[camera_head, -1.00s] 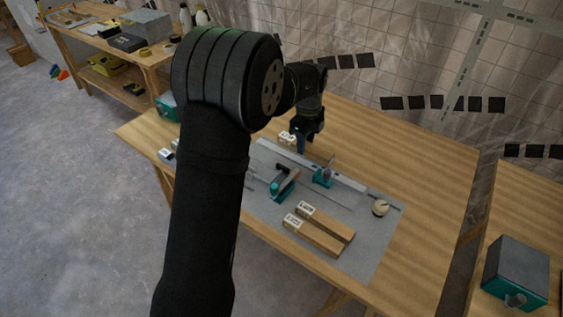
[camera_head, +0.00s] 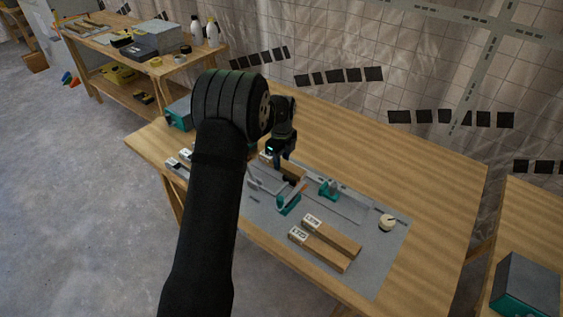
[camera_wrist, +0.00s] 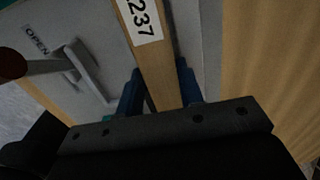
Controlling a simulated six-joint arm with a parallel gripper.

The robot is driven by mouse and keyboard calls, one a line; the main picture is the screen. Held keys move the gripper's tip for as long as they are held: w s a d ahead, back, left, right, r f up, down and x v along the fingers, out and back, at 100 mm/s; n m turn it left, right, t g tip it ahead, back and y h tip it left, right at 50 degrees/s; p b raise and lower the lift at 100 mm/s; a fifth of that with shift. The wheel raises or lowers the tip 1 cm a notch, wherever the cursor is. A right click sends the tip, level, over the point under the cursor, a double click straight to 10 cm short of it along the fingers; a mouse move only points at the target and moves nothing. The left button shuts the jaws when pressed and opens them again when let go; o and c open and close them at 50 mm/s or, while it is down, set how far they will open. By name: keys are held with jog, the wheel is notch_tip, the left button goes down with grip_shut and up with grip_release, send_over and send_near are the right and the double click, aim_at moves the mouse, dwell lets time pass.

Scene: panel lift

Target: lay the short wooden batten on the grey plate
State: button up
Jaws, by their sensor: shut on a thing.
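A short wooden batten (camera_wrist: 155,60) with a white label reading 237 is between the blue fingers of my gripper (camera_wrist: 160,90) in the wrist view. My gripper is shut on it. In the head view my gripper (camera_head: 281,157) is over the far left part of the grey plate (camera_head: 378,265), with the brown batten (camera_head: 292,168) showing beside it. I cannot tell whether the batten touches the surface below. The fingertips are partly hidden.
Two labelled battens (camera_head: 338,239) (camera_head: 318,252) lie side by side at the plate's near side. Teal-based tools (camera_head: 288,204) (camera_head: 329,189) stand near the middle. A round cream object (camera_head: 387,222) is at the right. In the wrist view a lever (camera_wrist: 85,65) sits near an OPEN label.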

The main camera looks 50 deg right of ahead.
aim_at(282, 162)
jog(key=shift+f, duration=0.5)
jog(key=shift+f, duration=0.15)
jog(key=o, duration=1)
jog(key=shift+o, duration=0.2)
notch_tip(282, 162, up, 12)
